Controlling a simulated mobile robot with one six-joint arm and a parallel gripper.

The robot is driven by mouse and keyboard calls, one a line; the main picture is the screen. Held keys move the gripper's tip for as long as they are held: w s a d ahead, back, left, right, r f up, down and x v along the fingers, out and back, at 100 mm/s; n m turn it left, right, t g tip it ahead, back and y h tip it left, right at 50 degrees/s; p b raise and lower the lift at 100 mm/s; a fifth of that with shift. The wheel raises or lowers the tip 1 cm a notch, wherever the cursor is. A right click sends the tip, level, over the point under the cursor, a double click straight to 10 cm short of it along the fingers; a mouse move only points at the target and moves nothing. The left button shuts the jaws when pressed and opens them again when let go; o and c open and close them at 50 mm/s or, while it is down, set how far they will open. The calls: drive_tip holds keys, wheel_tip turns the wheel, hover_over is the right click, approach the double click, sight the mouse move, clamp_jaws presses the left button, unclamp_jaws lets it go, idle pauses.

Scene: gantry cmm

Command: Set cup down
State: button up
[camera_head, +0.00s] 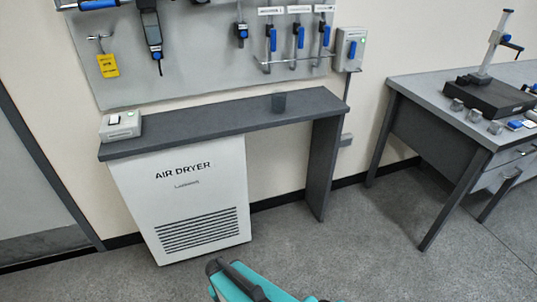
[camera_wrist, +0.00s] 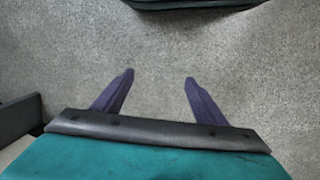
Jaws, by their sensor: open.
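In the head view only the teal and black part of my arm shows at the bottom edge, well below and in front of the shelf. The cup is not in the wrist view.
A white air dryer (camera_head: 195,195) stands under the shelf. A small grey box (camera_head: 120,125) sits at the shelf's left end. A tool board (camera_head: 205,50) hangs behind. A workbench (camera_head: 430,105) with a gauge stand (camera_head: 490,90) is at right. The floor (camera_head: 370,240) between is clear.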

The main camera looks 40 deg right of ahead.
drive_tip(key=s+a+n+g+y, duration=0.1)
drive_tip(key=s+a+n+g, duration=0.1)
drive_tip(key=s+a+g, duration=0.2)
drive_tip(key=s+a, duration=0.3)
drive_tip(key=s, duration=0.5)
drive_tip(key=shift+a+y, duration=0.3)
drive_tip(key=shift+a, duration=0.05)
drive_tip(key=shift+f, duration=0.1)
